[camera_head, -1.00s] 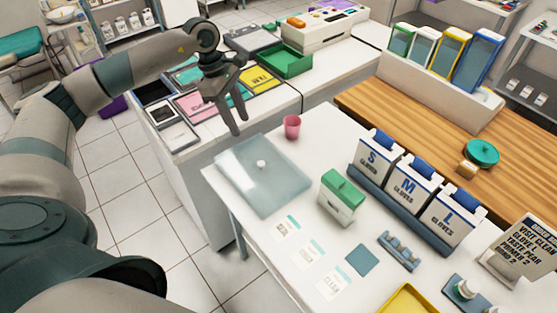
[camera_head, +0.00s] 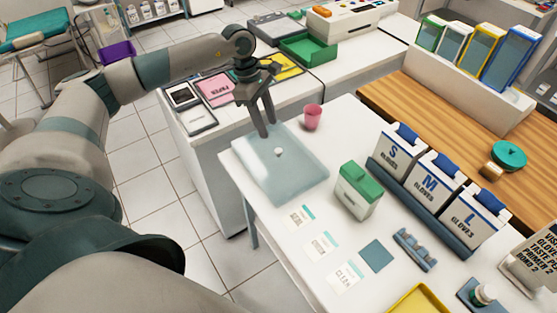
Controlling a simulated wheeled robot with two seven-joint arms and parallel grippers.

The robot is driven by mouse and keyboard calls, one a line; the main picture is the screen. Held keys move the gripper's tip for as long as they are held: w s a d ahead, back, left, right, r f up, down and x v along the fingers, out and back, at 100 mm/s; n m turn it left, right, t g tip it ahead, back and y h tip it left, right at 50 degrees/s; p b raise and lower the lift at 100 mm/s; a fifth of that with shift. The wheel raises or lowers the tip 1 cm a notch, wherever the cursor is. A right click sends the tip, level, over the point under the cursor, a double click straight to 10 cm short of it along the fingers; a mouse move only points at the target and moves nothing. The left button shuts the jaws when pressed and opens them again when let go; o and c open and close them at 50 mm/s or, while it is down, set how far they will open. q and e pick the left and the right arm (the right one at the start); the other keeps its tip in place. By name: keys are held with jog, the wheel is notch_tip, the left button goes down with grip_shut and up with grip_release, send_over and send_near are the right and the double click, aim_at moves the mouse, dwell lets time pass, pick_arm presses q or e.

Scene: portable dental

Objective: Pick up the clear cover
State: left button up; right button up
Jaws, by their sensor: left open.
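The clear cover (camera_head: 270,178) is a flat, see-through, pale blue-grey sheet with a small white knob (camera_head: 278,152) on top. It lies on the left end of the white table. My left gripper (camera_head: 267,134) points down with its two fingers apart and nothing between them. Its fingertips appear over the cover's far left part, up and left of the knob. I cannot tell how high they are above the cover. My right gripper is not in view.
A pink cup (camera_head: 312,117) stands close beyond the cover. A white box with a green lid (camera_head: 359,190) stands to its right. Glove boxes (camera_head: 437,180) stand farther right. Paper cards (camera_head: 322,245) lie in front. A counter with trays (camera_head: 306,48) is behind.

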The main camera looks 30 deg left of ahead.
pick_arm(q)
jog(key=b, duration=0.1)
send_over(278, 150)
jog(key=s+a, duration=0.1)
jog(key=a, duration=0.1)
notch_tip(278, 150, down, 4)
jog(key=shift+f, duration=0.15)
jog(key=shift+d+f, duration=0.1)
jog(key=shift+f, duration=0.2)
jog(key=shift+f, duration=0.2)
jog(key=x, duration=0.1)
jog(key=b+x, duration=0.1)
jog(key=x, duration=0.3)
jog(key=shift+w+d+r, duration=0.1)
jog(key=shift+w, duration=0.15)
grip_shut()
